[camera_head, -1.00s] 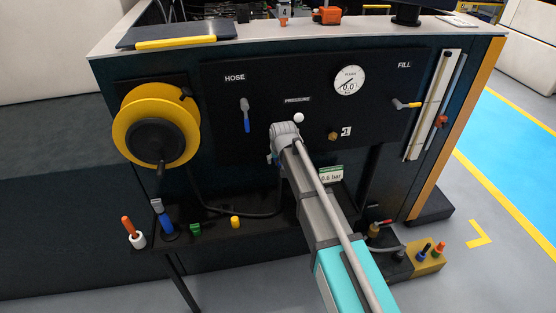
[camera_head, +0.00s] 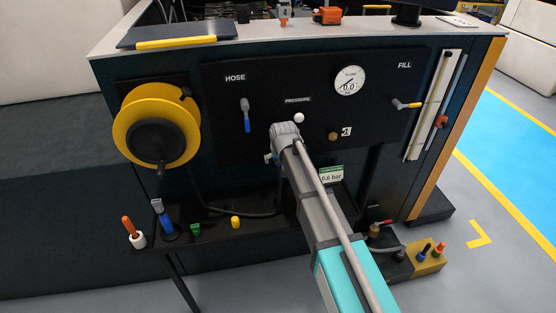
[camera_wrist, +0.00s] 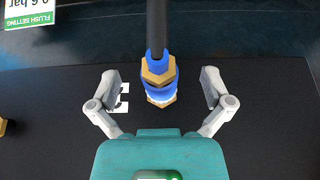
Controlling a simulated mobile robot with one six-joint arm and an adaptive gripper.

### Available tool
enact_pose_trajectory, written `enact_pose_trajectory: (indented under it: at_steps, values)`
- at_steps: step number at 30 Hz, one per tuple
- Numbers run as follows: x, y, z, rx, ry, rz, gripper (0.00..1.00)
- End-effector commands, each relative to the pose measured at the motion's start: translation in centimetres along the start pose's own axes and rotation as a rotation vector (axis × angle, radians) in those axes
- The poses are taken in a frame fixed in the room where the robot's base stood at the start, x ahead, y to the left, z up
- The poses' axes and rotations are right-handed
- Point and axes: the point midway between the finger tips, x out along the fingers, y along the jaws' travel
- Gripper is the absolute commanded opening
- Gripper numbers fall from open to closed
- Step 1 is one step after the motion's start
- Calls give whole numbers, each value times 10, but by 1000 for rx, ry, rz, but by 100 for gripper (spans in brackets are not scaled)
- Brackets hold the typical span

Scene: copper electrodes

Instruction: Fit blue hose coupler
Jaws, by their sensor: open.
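A blue hose coupler (camera_wrist: 158,72) with brass hex parts sits at the end of a black hose (camera_wrist: 157,25) in the wrist view. A blue-and-white ring and a brass fitting show at its lower end against the black panel. I cannot tell whether it is fully seated there. My gripper (camera_wrist: 161,82) is open, with one finger on each side of the coupler and a visible gap on both sides.
The yellow hose reel (camera_head: 157,126) is on the left. A shelf holds a blue piece (camera_head: 167,224), a green piece (camera_head: 195,230) and a yellow piece (camera_head: 235,222). A brass port (camera_head: 333,136) is right of my wrist, below the gauge (camera_head: 349,80).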

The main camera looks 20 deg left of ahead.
Motion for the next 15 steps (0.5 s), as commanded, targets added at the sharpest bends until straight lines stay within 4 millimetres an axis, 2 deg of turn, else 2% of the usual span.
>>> enact_pose_trajectory:
  at_steps: [15]
  values:
    - [-16, 0, 0, 0, 0, 0, 100]
